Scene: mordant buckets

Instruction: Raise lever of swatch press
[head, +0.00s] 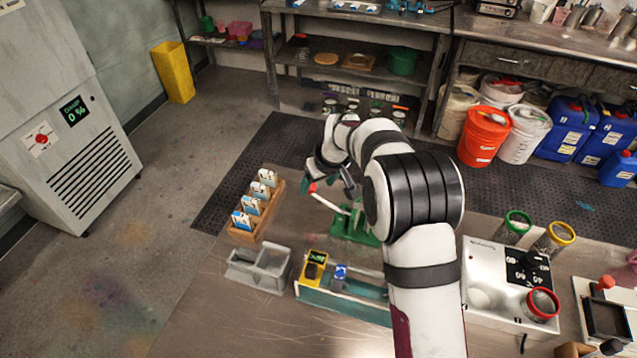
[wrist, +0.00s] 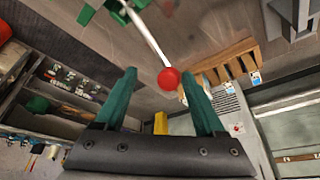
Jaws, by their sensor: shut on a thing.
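The swatch press (head: 357,228) is green and stands on the bench, partly hidden behind my arm in the head view. Its lever is a thin pale rod (head: 331,204) that slants up to the left and ends in a red knob (head: 313,187). In the wrist view the red knob (wrist: 168,79) lies between the tips of my green fingers, nearer the right one, and the rod (wrist: 150,42) runs up to the green press (wrist: 118,10). My gripper (wrist: 161,80) is shut on the lever at its knob. Finger contact is hard to make out.
A wooden rack with swatch cards (head: 256,206) stands left of the press. A grey bin (head: 258,270) and a teal tray with a yellow device (head: 313,268) lie in front. A white hotplate (head: 490,275) with jars stands right of my arm.

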